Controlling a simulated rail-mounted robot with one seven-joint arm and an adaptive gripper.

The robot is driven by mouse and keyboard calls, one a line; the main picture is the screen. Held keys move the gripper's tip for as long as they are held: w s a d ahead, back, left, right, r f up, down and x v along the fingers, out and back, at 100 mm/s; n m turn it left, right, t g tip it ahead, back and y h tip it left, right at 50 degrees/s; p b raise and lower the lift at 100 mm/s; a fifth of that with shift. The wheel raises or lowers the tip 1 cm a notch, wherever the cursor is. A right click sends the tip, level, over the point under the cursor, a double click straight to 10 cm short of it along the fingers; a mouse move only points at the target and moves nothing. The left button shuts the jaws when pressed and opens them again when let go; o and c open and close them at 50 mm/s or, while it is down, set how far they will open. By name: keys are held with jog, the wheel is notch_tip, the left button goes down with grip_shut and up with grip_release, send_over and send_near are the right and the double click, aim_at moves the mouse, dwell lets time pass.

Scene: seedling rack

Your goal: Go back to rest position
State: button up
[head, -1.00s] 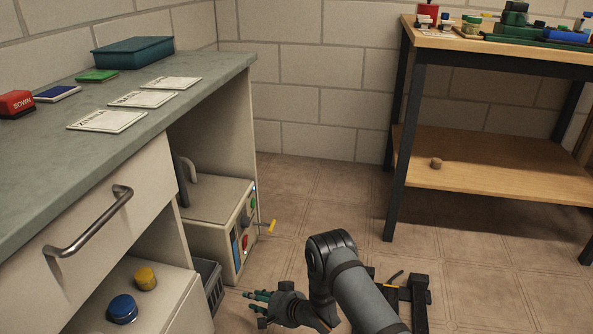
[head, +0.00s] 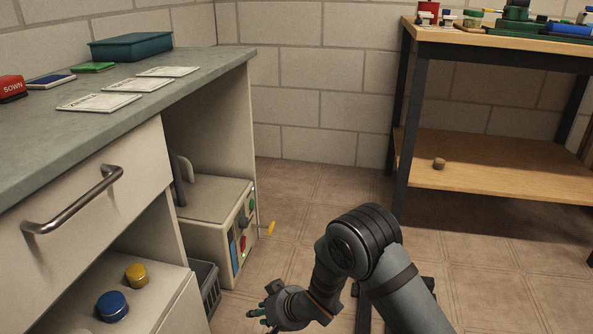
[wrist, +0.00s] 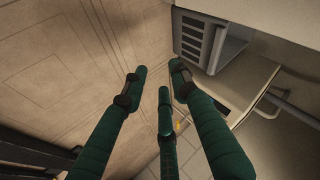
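My gripper (head: 266,311) is low in the head view, in front of the open lower part of the bench and to the right of its shelf. Only its green fingertips and dark hand show there. In the wrist view its three green fingers (wrist: 160,78) are apart, with floor visible between them and nothing held. They touch nothing that I can see. My grey arm bends above the floor in the lower middle of the head view.
A grey-topped bench (head: 150,108) with a drawer handle (head: 75,205) stands at left. Under it are a control box (head: 205,240) with a yellow lever (head: 268,229) and a grey basket (head: 207,285). A wooden rack (head: 480,180) stands at right. Floor between is clear.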

jog(key=s+d+r+n+b, duration=0.1)
jog(key=s+d, duration=0.1)
jog(key=s, duration=0.4)
jog(key=shift+d+r+n+g+h, duration=0.2)
jog(key=shift+n+g+h, duration=0.1)
jog(key=shift+g, duration=0.1)
